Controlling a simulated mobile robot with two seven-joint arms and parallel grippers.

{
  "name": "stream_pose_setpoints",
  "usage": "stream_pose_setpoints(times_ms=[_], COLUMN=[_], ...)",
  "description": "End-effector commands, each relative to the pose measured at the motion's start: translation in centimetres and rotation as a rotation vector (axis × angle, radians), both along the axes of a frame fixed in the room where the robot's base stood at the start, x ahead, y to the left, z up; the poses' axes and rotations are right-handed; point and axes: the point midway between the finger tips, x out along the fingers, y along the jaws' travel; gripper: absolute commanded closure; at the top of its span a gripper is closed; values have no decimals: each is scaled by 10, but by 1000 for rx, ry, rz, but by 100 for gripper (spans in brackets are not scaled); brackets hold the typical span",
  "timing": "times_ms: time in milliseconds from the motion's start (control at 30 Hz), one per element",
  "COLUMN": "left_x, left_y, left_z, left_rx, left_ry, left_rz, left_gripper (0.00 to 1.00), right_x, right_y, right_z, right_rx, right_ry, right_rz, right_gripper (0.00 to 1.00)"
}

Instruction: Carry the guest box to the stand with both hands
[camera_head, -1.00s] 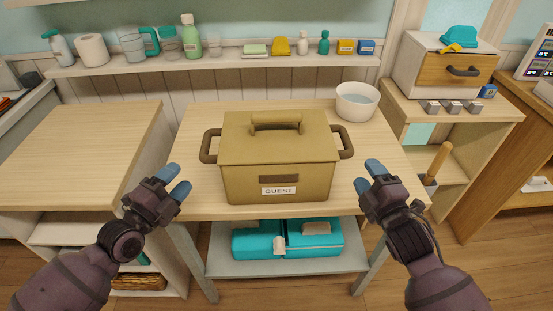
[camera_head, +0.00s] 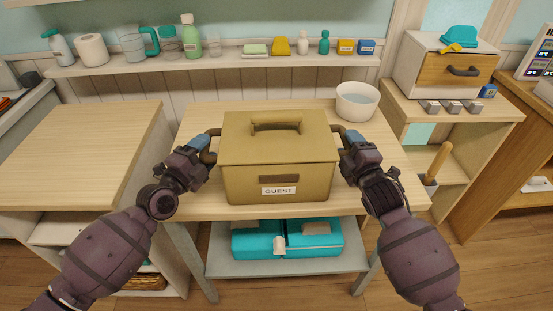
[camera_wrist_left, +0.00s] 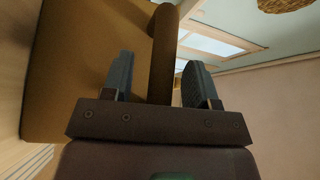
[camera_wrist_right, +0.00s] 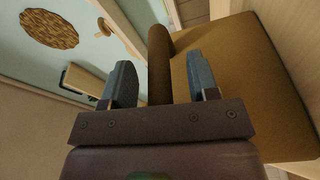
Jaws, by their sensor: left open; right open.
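The guest box (camera_head: 277,165) is a tan lidded box with a "GUEST" label on its front, a top handle and a brown loop handle on each side. It sits on the wooden table in the head view. My left gripper (camera_head: 203,142) is at its left side handle, open; in the left wrist view the brown handle (camera_wrist_left: 162,60) stands between the two blue-grey fingers. My right gripper (camera_head: 350,138) is at the right side handle, open; in the right wrist view that handle (camera_wrist_right: 160,60) also stands between the fingers. I cannot identify which surface is the stand.
A white bowl (camera_head: 357,101) of water stands behind the box at right. A bare wooden counter (camera_head: 80,150) lies to the left. Teal cases (camera_head: 287,240) rest on the table's lower shelf. A wooden unit (camera_head: 450,110) with small blocks stands at right.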

Motion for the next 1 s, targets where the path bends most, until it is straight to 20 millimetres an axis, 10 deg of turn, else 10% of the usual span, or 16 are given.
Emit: stream_pose_setpoints(times_ms=[167, 500, 1000], left_x=[0, 0, 0], left_y=[0, 0, 0], left_z=[0, 0, 10], left_rx=[0, 0, -1], left_ry=[0, 0, -11], left_rz=[0, 0, 0], left_gripper=[50, 100, 100], right_x=[0, 0, 0], right_y=[0, 0, 0], right_z=[0, 0, 10], right_rx=[0, 0, 1], right_ry=[0, 0, -11], right_rz=[0, 0, 0], right_gripper=[49, 100, 100])
